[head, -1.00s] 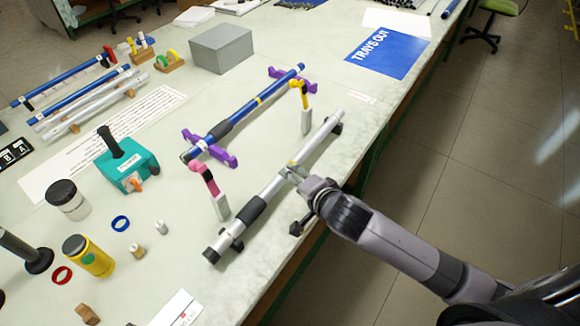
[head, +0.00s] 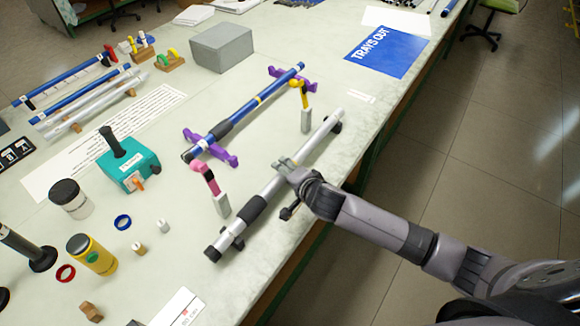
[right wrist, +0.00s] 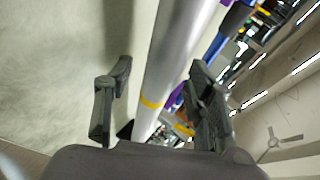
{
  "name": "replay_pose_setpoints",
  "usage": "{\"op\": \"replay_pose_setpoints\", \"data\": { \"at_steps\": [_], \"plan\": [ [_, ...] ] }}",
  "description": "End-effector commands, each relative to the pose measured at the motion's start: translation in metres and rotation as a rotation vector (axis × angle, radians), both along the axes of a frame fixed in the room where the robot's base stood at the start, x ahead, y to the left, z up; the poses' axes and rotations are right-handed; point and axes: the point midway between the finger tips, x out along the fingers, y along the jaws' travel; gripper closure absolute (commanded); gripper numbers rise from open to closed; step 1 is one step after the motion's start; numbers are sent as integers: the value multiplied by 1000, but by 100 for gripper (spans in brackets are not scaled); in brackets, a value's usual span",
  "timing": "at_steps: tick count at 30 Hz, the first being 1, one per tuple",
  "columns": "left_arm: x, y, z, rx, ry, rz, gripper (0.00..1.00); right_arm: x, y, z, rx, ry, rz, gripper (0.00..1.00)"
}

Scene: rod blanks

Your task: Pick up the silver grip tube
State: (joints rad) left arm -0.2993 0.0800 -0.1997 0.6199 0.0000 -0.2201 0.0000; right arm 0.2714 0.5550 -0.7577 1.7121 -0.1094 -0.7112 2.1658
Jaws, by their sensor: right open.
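The silver grip tube (head: 321,138) has a black grip sleeve (head: 252,208) and a dark end cap at its near end. It lies raised on black supports (head: 238,243) along the table's right edge. My right gripper (head: 284,166) is at the middle of the tube, beyond the sleeve. My left gripper is not in view.
A blue tube (head: 250,107) rests on purple stands (head: 211,146) beside the silver one. A pink clip (head: 205,177) and a yellow clip (head: 301,93) stand upright between them. A teal device (head: 130,166) and jars are at left. The floor lies open right of the table.

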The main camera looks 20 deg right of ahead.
Motion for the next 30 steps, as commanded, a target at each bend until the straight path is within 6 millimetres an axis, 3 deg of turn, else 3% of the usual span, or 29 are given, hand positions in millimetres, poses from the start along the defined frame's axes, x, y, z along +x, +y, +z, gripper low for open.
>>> {"op": "replay_pose_setpoints", "data": {
  "at_steps": [5,24,30],
  "plan": [
    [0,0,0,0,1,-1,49,0,0,0,0,0,0,56],
    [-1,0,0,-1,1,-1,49,0,0,0,-1,1,-1,99],
    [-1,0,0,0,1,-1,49,0,0,0,0,0,-1,100]
  ]
}}
